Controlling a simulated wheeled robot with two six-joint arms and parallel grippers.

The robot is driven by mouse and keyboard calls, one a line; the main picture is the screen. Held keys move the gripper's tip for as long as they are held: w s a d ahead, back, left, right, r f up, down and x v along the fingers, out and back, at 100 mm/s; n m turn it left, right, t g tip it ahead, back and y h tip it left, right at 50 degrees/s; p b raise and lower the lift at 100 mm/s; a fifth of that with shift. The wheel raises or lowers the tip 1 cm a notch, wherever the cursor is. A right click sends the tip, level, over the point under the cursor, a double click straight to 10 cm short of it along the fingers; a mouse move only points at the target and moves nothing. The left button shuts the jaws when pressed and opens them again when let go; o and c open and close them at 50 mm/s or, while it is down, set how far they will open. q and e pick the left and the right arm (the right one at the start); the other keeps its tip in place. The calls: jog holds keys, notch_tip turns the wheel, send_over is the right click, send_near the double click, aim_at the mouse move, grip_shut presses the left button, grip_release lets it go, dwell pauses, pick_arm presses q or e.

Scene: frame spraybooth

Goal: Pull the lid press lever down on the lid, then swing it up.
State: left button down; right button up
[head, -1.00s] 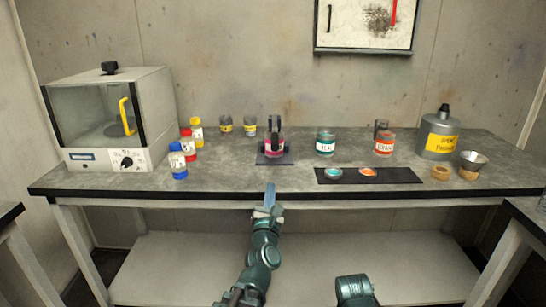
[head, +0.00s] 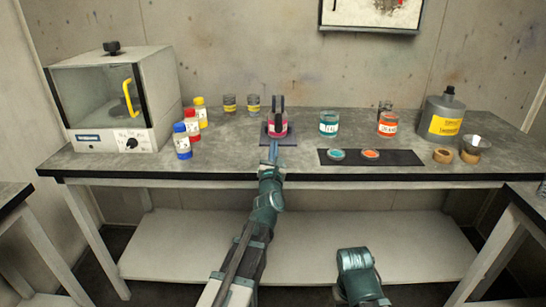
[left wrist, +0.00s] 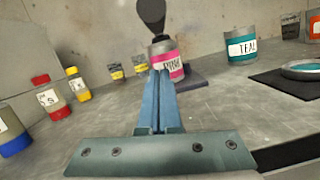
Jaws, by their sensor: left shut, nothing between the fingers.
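The lid press lever (head: 281,103) stands upright as a dark handle behind and above the pink jar (head: 277,128). The jar stands on a dark base plate (head: 288,141) near the middle of the bench; its lid is hard to make out. In the left wrist view the lever's dark rounded end (left wrist: 151,14) rises above the jar labelled pink (left wrist: 169,64). My left gripper (head: 273,146) is shut and empty, just in front of the jar, with its fingertips pointing at it. The fingers (left wrist: 158,88) overlap the jar's lower left in the wrist view. My right gripper is not in view.
A teal jar (head: 328,124) and an orange jar (head: 388,124) stand to the right, behind a dark mat (head: 400,157) with two lids. Red, yellow and blue bottles (head: 182,142) stand left, beside a glass-fronted machine (head: 110,100). Bench space around the base plate is clear.

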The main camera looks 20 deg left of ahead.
aim_at(276, 132)
pick_arm(q)
jog(key=r+p, duration=0.1)
jog(key=r, duration=0.1)
jog(key=r+p, duration=0.1)
jog(key=shift+d+p, duration=0.25)
jog(key=shift+p, duration=0.05)
jog(key=shift+w+d+r+p, duration=0.1)
jog(key=shift+d+r+p, duration=0.05)
jog(key=shift+r+p, duration=0.35)
notch_tip(276, 132, up, 4)
jog(key=p, duration=0.4)
jog(key=shift+f, duration=0.1)
jog(key=shift+f+b, duration=0.15)
jog(key=shift+b, duration=0.15)
